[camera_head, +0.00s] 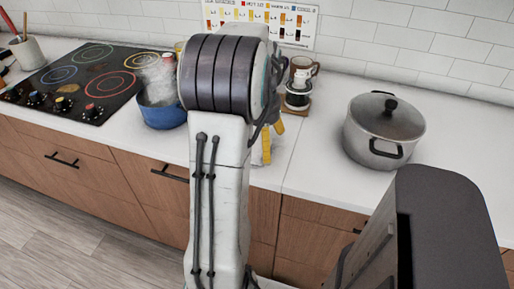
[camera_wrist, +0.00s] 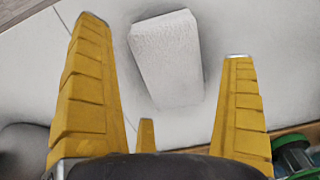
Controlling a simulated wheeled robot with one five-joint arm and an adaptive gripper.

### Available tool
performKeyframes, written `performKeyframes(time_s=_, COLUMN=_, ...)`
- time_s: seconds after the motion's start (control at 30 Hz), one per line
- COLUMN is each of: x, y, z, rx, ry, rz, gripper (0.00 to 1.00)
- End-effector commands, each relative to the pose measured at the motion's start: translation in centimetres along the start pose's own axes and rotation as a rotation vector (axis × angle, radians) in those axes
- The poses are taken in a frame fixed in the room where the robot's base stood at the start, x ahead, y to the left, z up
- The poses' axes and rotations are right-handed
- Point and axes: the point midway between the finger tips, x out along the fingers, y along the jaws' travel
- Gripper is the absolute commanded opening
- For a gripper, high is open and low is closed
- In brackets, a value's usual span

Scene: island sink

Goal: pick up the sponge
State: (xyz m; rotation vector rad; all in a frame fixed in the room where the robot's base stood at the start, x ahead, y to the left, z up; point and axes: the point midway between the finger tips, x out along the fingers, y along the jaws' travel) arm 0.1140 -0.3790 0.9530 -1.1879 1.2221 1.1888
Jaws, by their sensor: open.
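The sponge (camera_wrist: 167,60) is a pale whitish block with a rough surface, lying on the light counter in the wrist view. My gripper (camera_wrist: 164,40) has its yellow fingers spread wide, with the sponge seen in the gap between them and nothing held. Whether the fingers are level with the sponge or above it, I cannot tell. In the head view, part of my gripper (camera_head: 270,140) shows as yellow fingers beside my arm, over the counter near its front edge. My arm hides most of that spot, and I cannot make out the sponge there.
A steel pot with a lid (camera_head: 384,130) stands to the right on the counter. A blue pot (camera_head: 162,112) stands to the left, next to the stovetop (camera_head: 90,80). A green round object (camera_wrist: 292,157) is at the wrist view's lower right.

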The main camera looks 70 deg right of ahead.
Motion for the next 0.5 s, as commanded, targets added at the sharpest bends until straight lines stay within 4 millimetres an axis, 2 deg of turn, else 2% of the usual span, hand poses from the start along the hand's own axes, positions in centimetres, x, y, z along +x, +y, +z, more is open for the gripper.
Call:
performKeyframes(time_s=0.2, x=1.53, y=0.03, z=-0.01, rx=0.0, ry=0.0, rz=0.0, gripper=1.0)
performKeyframes(time_s=0.47, x=1.6, y=0.03, z=-0.02, rx=0.0, ry=0.001, rz=0.0, gripper=1.0)
performKeyframes(time_s=0.5, x=1.59, y=0.03, z=-0.02, rx=0.0, ry=0.001, rz=0.0, gripper=0.97)
